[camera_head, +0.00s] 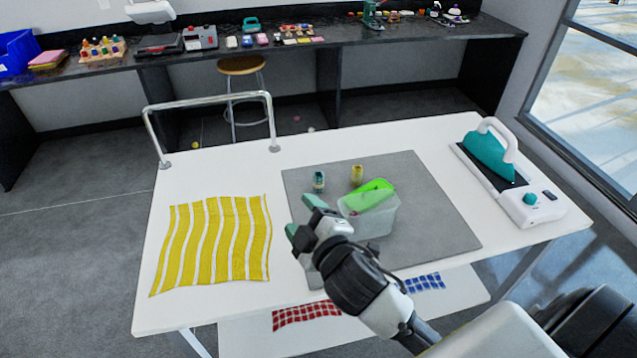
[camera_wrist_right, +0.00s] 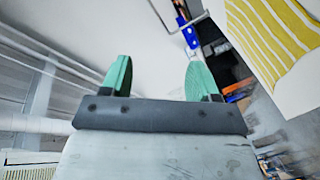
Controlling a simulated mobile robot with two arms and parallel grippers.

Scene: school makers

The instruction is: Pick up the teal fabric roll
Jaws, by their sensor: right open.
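I cannot make out a teal fabric roll in either view. A small teal spool-like item (camera_head: 319,181) stands on the grey mat (camera_head: 440,220), but it is too small to tell exactly what it is. My right gripper (camera_head: 303,216) is open and empty, above the white table left of the clear box. In the right wrist view its two green fingers (camera_wrist_right: 158,78) are spread apart with nothing between them. My left gripper is out of view.
Red checked cloth (camera_head: 305,315) and blue checked cloth (camera_head: 425,282) lie lower down.

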